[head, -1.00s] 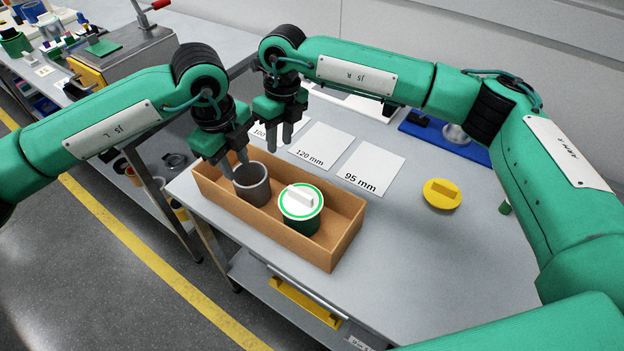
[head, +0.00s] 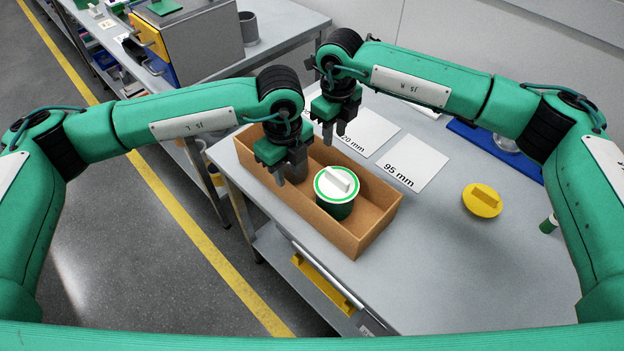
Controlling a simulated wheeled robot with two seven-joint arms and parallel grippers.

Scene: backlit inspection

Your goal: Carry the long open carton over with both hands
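The long open carton (head: 375,228) is brown and sits on the grey table near its left edge. Inside stands a dark green pot (head: 337,207) with a white, green-ringed lid. A dark grey cup (head: 300,172) beside it is mostly hidden by my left gripper. My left gripper (head: 287,174) points down at the carton's near long wall, its fingers apart; contact cannot be told. My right gripper (head: 333,136) is open and empty, pointing down by the far long wall, fingertips at about rim height in the picture.
White cards (head: 413,165) with size labels lie behind the carton. A yellow disc with a handle (head: 482,200) and a small green-and-white item (head: 549,223) lie to the right. A blue mat (head: 490,140) is at the back. The table front right of the carton is clear.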

